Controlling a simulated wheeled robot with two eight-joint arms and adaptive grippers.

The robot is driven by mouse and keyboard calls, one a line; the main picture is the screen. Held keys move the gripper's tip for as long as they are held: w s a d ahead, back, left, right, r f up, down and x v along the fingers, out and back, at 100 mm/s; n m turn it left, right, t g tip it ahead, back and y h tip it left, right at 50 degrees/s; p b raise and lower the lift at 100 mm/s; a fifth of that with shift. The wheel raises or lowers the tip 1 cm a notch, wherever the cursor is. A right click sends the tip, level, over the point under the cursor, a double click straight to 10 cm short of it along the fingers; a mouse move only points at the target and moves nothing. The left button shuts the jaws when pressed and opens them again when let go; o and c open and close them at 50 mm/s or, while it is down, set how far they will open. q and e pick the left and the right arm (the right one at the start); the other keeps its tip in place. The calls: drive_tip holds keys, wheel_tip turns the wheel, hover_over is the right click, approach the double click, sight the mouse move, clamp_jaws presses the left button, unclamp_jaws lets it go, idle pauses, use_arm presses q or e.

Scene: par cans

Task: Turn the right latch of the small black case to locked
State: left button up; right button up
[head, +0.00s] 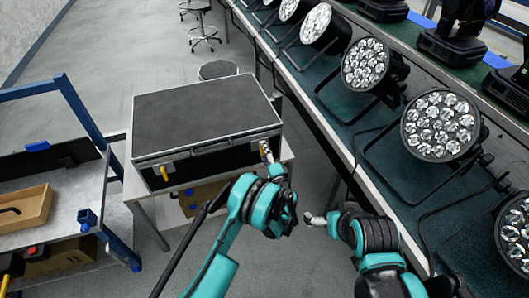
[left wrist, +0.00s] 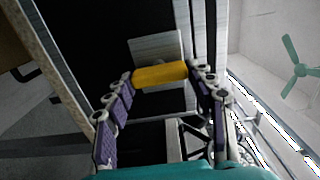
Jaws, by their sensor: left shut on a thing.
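The small black case (head: 205,112) stands closed on a small table, its front side facing me. Its right latch (head: 263,146) is a yellow handle at the right of the front, partly hidden by my left gripper (head: 268,155). In the left wrist view the yellow handle (left wrist: 160,75) lies crosswise on a metal plate (left wrist: 156,48), between the two fingers of my left gripper (left wrist: 163,82), which is shut on it. The case's left latch (head: 165,172) is yellow and apart from both grippers. My right gripper (head: 310,218) is away from the case, its fingers too small to judge.
A long green-topped bench (head: 345,112) with several par cans (head: 441,125) runs along the right. A workbench with blue posts and a wooden tray (head: 24,208) stands at left. Stools (head: 218,70) stand behind the case. Floor is open between the case's table and the bench.

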idle(0.4)
use_arm(q)
drive_tip(key=o, duration=1.2)
drive_tip(key=shift+c, duration=0.2)
drive_tip(key=shift+m, duration=0.3)
wheel_tip(320, 180, up, 10)
drive_tip(key=shift+w+d+r, duration=0.1)
drive_tip(key=shift+w, duration=0.05)
